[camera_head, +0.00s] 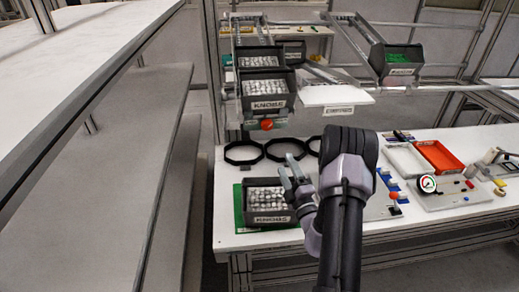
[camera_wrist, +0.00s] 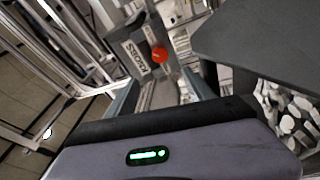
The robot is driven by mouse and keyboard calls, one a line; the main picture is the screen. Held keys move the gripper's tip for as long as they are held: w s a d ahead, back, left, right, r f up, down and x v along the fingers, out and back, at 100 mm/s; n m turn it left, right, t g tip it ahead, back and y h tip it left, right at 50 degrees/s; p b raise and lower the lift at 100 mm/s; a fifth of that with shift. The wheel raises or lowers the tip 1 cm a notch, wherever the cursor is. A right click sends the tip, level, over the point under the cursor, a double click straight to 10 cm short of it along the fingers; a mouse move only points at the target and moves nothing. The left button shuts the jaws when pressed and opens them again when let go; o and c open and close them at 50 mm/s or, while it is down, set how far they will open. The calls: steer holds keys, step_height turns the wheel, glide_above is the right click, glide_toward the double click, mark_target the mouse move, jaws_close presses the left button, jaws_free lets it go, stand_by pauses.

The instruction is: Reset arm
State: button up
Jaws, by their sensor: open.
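My gripper (camera_head: 290,170) is open at the end of my black and grey arm, over the white workbench (camera_head: 228,206). It is just above and behind a black bin of pale knobs (camera_head: 268,220) on a green mat. I see nothing between the fingers. In the wrist view my gripper (camera_wrist: 160,92) points at a bin labelled KNOBS (camera_wrist: 133,58) with a red knob (camera_wrist: 160,55) by it. The wrist picture is tilted. My arm hides part of the bench middle.
Black ring frames (camera_head: 243,152) lie at the bench's back. Two KNOBS bins (camera_head: 268,104) and a bin of green parts (camera_head: 398,70) hang on racks above. A red tray (camera_head: 440,156), white tray and gauge board (camera_head: 428,184) are at right. A long shelf (camera_head: 70,95) borders the left.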

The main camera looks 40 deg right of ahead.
steer(key=shift+a+r, duration=0.1)
steer(key=a+r+n+g+y, duration=0.2)
steer(key=a+r+n+y, duration=0.35)
steer(key=a+n, duration=0.35)
steer(key=w+a+r+n+g+y, duration=0.1)
steer(key=a+r+n+g+y, duration=0.1)
steer(key=a+r+n+y, duration=0.65)
steer(key=a+r+n+g+y, duration=0.15)
steer(key=a+n+y, duration=0.35)
steer(key=a, duration=0.7)
steer(key=s+a+n+g, duration=1)
steer(key=s+a+n, duration=0.1)
steer(key=a+n, duration=0.2)
steer(key=s+f+n+g+h+b, duration=0.1)
steer(key=s+f+n+g+h, duration=0.15)
steer(key=s+n+h, duration=0.7)
steer(key=s+d+r+n+t+h, duration=0.1)
steer(key=s+d+n+t, duration=0.1)
steer(key=d+n, duration=0.4)
steer(key=n+t, duration=0.1)
steer(key=n, duration=0.3)
steer(key=shift+s+d+r+t+h, duration=0.25)
steer(key=shift+s+d+t+h, duration=0.1)
steer(key=shift+d+t, duration=0.05)
